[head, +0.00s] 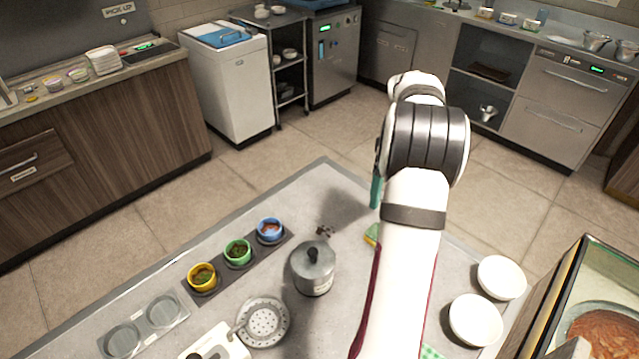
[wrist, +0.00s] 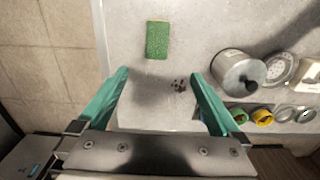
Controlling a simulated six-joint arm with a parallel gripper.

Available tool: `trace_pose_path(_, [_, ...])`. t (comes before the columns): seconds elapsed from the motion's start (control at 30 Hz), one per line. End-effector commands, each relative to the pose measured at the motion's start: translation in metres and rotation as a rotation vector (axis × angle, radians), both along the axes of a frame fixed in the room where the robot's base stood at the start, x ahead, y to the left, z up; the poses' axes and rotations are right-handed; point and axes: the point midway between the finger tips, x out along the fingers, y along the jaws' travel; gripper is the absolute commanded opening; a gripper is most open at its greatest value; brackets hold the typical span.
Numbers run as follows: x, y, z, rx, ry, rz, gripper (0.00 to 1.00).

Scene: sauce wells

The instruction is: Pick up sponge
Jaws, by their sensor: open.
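The sponge (wrist: 158,40) is green with a yellow edge and lies flat on the grey table in the wrist view, beyond my fingertips. In the head view only a small corner of the sponge (head: 371,235) shows; my arm hides the rest. My gripper (wrist: 161,73) is open and empty, its two teal fingers wide apart. It appears above the table, apart from the sponge. In the head view one teal finger shows beside my arm.
A lidded metal pot (head: 313,270) stands left of the sponge. Dark crumbs (head: 325,231) lie near it. Yellow (head: 202,278), green (head: 238,253) and blue (head: 270,231) cups sit in a holder. A strainer (head: 263,323) and white bowls (head: 501,278) flank my arm.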

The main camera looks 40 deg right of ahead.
Motion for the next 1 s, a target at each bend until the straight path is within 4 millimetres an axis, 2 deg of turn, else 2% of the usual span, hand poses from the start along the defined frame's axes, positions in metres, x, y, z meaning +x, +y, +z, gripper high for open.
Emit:
trace_pose_path(0.07, [-0.007,-0.012,-0.012,-0.001,0.003,0.012,1.00])
trace_pose_path(0.3, [-0.008,-0.011,-0.078,0.002,0.005,0.017,1.00])
trace_pose_path(0.4, [-0.007,-0.011,-0.099,0.000,0.003,0.017,1.00])
trace_pose_path(0.57, [-0.008,-0.009,-0.120,0.000,0.003,0.015,1.00])
trace_pose_path(0.7, [-0.011,-0.005,-0.149,0.000,0.004,0.015,1.00])
trace_pose_path(0.8, [-0.010,-0.006,-0.161,-0.002,0.002,0.015,1.00])
trace_pose_path(1.0, [-0.010,-0.006,-0.163,-0.005,0.001,0.016,1.00])
